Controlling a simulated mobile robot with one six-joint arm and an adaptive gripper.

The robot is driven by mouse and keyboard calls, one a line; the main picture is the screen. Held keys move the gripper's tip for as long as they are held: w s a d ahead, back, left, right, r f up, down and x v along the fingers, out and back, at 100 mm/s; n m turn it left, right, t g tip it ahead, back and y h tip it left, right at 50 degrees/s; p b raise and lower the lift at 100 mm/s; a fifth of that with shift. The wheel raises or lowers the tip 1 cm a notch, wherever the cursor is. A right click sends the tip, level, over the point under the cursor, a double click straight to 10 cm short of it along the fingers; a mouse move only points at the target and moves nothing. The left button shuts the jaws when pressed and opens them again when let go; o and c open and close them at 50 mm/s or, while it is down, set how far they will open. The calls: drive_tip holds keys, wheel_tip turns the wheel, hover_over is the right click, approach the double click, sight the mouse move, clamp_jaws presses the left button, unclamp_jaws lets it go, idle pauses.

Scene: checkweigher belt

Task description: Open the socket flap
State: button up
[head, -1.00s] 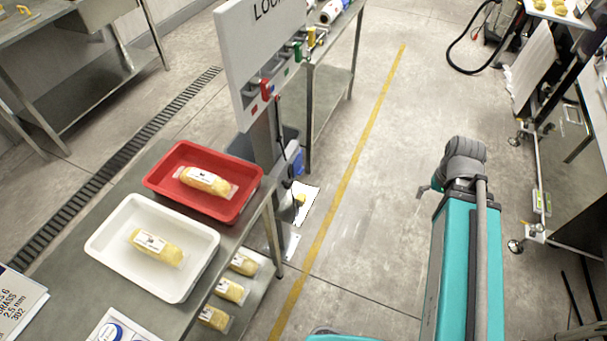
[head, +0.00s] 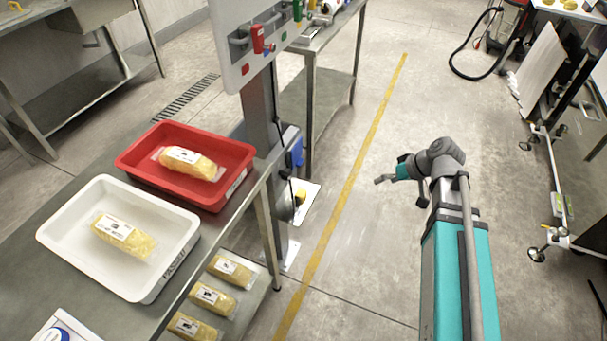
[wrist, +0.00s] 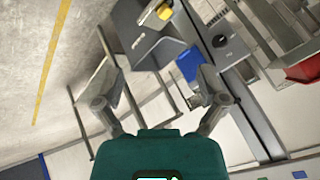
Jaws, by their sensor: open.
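A small blue flap (head: 297,152) is on the side of the grey post (head: 266,140), right of the red tray. In the wrist view the blue flap (wrist: 188,64) lies ahead, beside the inner side of the right finger. Whether it is shut against its socket I cannot tell. My gripper (head: 383,179) is open and empty, out over the floor to the right of the post. In the wrist view my gripper (wrist: 163,72) has its fingers spread wide, apart from the flap.
A yellow-topped part (head: 300,196) sits low by the post. The steel table (head: 75,185) at left bears a red tray (head: 232,190) and a white tray (head: 150,290) with wrapped yellow packs. A lockout board (head: 240,60) tops the post. Floor around the yellow line (head: 345,190) is clear.

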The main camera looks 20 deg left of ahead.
sight(302, 163)
drive_tip(key=w+a+f+n+y+b, duration=0.4)
drive_tip(key=a+f+y+b, duration=0.1)
drive_tip(key=b, duration=0.7)
drive_tip(key=w+a+f+n+y+b, duration=0.4)
drive_tip(key=a+f+b, duration=0.3)
drive_tip(key=b, duration=0.6)
drive_tip(key=shift+w+a+n+y, duration=0.15)
drive_tip(key=shift+a+n+y, duration=0.5)
drive_tip(key=shift+a, duration=0.45)
drive_tip(key=shift+a, duration=0.1)
drive_tip(key=a, duration=0.9)
drive_tip(key=w+a, duration=0.1)
drive_tip(key=a, duration=0.3)
drive_tip(key=shift+a, duration=0.3)
